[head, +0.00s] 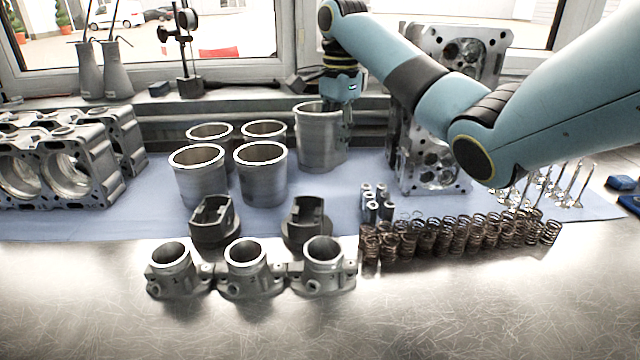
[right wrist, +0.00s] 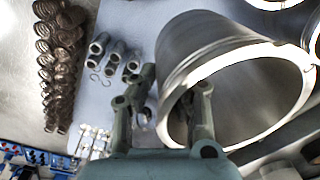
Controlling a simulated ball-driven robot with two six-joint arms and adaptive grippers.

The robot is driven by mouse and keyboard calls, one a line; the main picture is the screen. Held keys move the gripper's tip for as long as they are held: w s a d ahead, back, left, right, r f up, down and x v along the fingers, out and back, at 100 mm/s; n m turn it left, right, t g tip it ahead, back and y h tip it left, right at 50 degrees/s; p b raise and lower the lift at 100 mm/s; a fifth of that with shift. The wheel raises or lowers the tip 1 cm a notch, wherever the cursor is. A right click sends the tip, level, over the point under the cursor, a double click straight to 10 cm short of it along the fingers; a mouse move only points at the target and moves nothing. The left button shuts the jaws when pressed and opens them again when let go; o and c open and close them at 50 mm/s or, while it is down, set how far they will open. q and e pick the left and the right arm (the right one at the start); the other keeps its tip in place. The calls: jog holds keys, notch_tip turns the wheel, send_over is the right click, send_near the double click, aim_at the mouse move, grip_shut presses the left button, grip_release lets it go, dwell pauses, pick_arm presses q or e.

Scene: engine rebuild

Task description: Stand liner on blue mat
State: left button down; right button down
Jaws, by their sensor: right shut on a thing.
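A grey metal cylinder liner (head: 318,142) is upright at the back of the blue mat (head: 350,180), right of several other upright liners (head: 262,175). My right gripper (head: 345,112) reaches down from above and is shut on the liner's wall at its right side. In the right wrist view the gripper (right wrist: 168,105) has one finger inside the open liner (right wrist: 205,50) and one outside it. I cannot tell whether the liner's base touches the mat. My left gripper is not in view.
Two pistons (head: 212,222) stand before the liners. A cylinder head (head: 432,160) stands close right of the held liner. Engine blocks (head: 60,165) are at left. Small pins (head: 373,205), springs (head: 450,238) and valves (head: 575,185) lie right. Three castings (head: 247,270) line the front.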

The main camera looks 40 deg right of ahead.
aim_at(336, 158)
jog(key=s+d+r+p, duration=0.1)
jog(key=s+d+p, duration=0.25)
jog(key=s, duration=0.65)
jog(key=shift+t, duration=0.4)
jog(key=w+a+f, duration=0.1)
jog(key=w+f, duration=0.1)
jog(key=w, duration=0.1)
jog(key=w+a+f, duration=0.1)
jog(key=w+f, duration=0.1)
jog(key=w, duration=0.1)
jog(key=w+a+f, duration=0.2)
jog(key=w, duration=0.1)
jog(key=shift+w+f, duration=0.25)
jog(key=shift+w, duration=0.15)
jog(key=shift+f, duration=2.05)
jog(key=c, duration=1.4)
grip_release()
jog(key=shift+f, duration=0.1)
jog(key=r, duration=0.8)
jog(key=s+r, duration=0.1)
jog(key=r, duration=0.3)
jog(key=shift+r, duration=0.15)
